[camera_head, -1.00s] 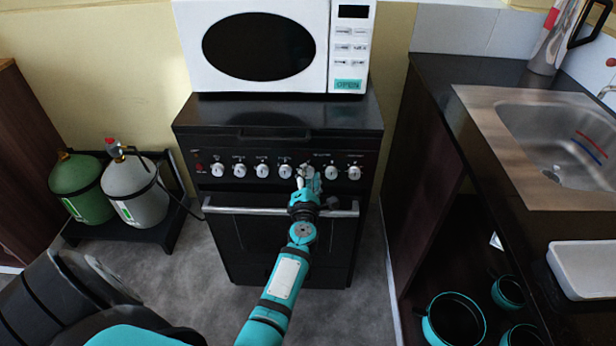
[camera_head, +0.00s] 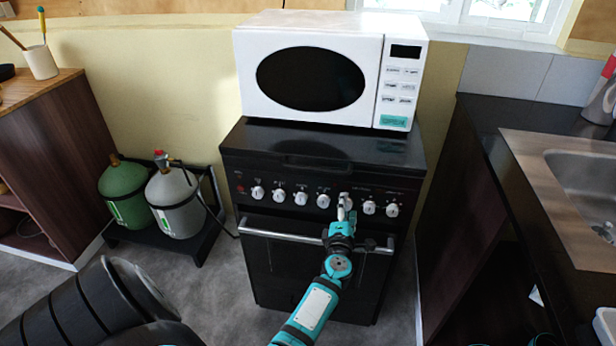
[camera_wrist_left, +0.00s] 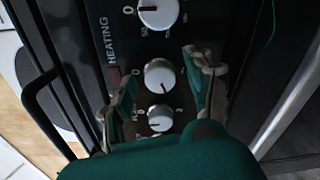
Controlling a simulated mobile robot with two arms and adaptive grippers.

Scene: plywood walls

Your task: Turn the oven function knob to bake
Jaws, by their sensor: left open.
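The black oven (camera_head: 310,262) has a row of white round knobs on its front panel. My left gripper (camera_head: 345,207) is at the panel, right of the knob (camera_head: 323,201) and left of another knob (camera_head: 368,207); it partly hides the knob behind it. In the left wrist view the gripper (camera_wrist_left: 160,88) is open, its fingers on either side of a white knob (camera_wrist_left: 160,75) with a dark pointer mark. I cannot tell whether they touch it. A smaller-looking knob (camera_wrist_left: 161,117) sits below, and another knob (camera_wrist_left: 158,12) above, near the printed word HEATING. My right gripper is not in view.
A white microwave (camera_head: 320,70) stands on the oven. A metal handle bar (camera_head: 280,234) runs below the knobs, close to my left gripper. Gas bottles (camera_head: 175,205) stand to the left. A counter with a sink (camera_head: 590,180) is on the right.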

